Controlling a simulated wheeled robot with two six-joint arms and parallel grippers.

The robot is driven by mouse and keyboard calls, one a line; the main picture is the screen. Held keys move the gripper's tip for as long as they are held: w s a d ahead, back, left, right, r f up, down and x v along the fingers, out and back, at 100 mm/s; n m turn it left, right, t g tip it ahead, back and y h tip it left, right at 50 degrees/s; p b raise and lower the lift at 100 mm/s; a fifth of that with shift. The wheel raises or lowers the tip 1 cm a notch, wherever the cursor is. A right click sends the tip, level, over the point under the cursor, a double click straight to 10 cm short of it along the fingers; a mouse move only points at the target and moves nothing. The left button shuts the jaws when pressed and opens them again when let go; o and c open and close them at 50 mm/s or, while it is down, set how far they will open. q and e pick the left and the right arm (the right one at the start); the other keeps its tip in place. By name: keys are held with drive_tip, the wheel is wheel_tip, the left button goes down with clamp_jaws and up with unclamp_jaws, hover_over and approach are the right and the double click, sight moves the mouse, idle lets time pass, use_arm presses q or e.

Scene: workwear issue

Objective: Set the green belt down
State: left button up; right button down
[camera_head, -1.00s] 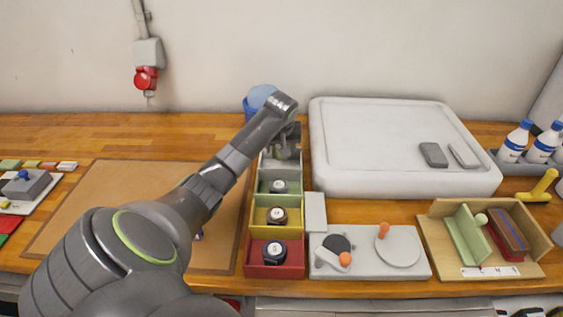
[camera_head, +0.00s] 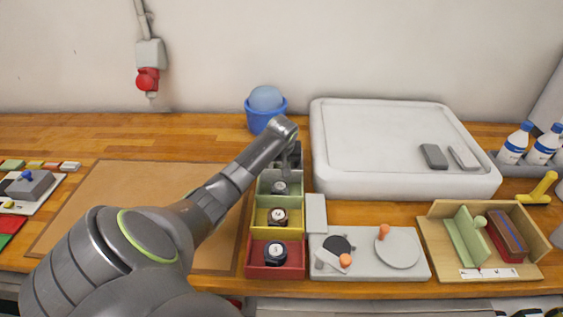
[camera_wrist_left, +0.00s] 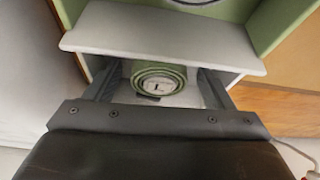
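The green belt (camera_wrist_left: 158,80) is a rolled coil with a pale label on its end. In the left wrist view it sits in a pale grey compartment (camera_wrist_left: 160,38) behind a light front wall. My left gripper (camera_wrist_left: 159,75) is open, with one finger on each side of the belt and a visible gap at both sides. In the head view this gripper (camera_head: 290,160) is low over the far end of the compartment row, and my arm hides the belt there. Whether the belt rests fully on the compartment floor is hard to tell. My right gripper is not in view.
Nearer compartments are green (camera_head: 265,187), yellow (camera_head: 260,217) and red (camera_head: 256,262), each holding a dark coil. A blue bucket (camera_head: 262,118) stands just behind the row. A large white tray (camera_head: 370,135) is close on the right; a brown mat (camera_head: 110,190) lies left.

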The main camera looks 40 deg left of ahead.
use_arm(q)
drive_tip(key=b+v, duration=0.1)
drive_tip(key=v, duration=1.1)
drive_tip(key=shift+r, duration=0.1)
idle(0.5)
